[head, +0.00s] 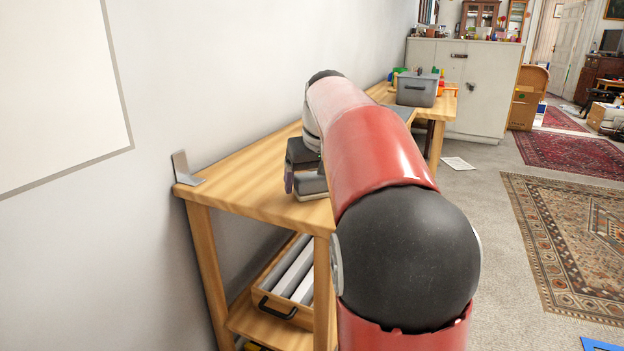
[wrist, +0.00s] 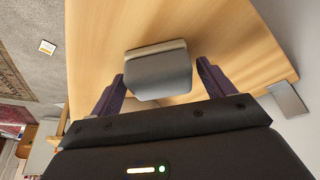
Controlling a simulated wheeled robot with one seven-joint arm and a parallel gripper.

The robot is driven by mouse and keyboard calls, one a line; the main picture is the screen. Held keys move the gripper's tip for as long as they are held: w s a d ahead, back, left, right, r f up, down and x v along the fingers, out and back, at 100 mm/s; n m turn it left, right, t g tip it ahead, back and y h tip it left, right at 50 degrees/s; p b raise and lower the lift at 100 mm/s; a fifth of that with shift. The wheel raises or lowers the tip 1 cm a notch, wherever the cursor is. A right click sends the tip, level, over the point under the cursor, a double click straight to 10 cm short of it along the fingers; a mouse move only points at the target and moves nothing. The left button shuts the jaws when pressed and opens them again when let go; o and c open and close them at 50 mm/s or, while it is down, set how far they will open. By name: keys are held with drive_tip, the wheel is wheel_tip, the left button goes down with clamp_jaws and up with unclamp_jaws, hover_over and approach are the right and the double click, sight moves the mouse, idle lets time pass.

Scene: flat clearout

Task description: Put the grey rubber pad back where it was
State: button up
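A grey flat piece (head: 403,112), which may be the grey rubber pad, lies on the wooden table beyond my arm, partly hidden by it. My gripper (head: 306,184) is low over the near part of the table and points down. In the wrist view my gripper (wrist: 161,68) has its two purple fingers apart, on either side of a grey block (wrist: 160,76) with a pale edge, like a small stack of books. A gap shows at the right finger. The stack (head: 313,187) also shows below the gripper in the head view. I cannot tell whether a pad lies on it.
A metal bookend (head: 187,170) stands at the table's near left corner, by the wall. A grey bin (head: 417,89) and small coloured items stand at the table's far end. A wooden tray (head: 284,290) with files sits on the shelf below. Bare wood (head: 245,180) lies left of the stack.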

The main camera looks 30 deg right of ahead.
drive_tip(key=shift+o, duration=0.2)
drive_tip(key=d+p+v, duration=0.1)
drive_tip(key=p+v, duration=0.1)
drive_tip(key=v, duration=1)
drive_tip(key=s+a+f, duration=0.8)
drive_tip(key=s+f, duration=0.3)
drive_tip(key=s+a+f+n+t, duration=0.1)
drive_tip(key=s+a+f, duration=0.7)
drive_tip(key=s+f, duration=0.2)
drive_tip(key=shift+s+f+y, duration=0.3)
drive_tip(key=shift+s+f, duration=0.05)
drive_tip(key=shift+f, duration=0.3)
